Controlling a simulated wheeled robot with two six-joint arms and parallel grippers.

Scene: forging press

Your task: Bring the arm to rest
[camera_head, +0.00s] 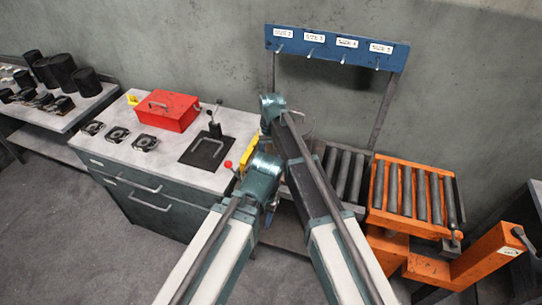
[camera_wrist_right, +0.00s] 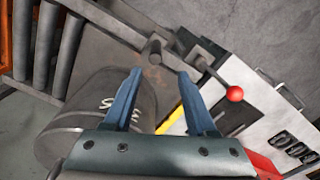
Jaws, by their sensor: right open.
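My right gripper (camera_wrist_right: 160,74) is open, its two blue fingers spread with nothing held between them. A dark grey cylinder (camera_wrist_right: 70,118) with white lettering stands at the left in the right wrist view, partly behind the left finger. I cannot tell whether the finger touches it. In the head view, my right arm reaches up the middle and ends at a teal joint beside the workbench, hiding its gripper.
A workbench (camera_head: 185,175) at the left carries a red toolbox (camera_head: 167,110) and a lever with a red knob (camera_wrist_right: 235,93). An orange roller stand (camera_head: 410,228) is at the right. A blue hook rack (camera_head: 335,48) rises behind. Dark cylinders (camera_head: 62,72) stand on the far-left table.

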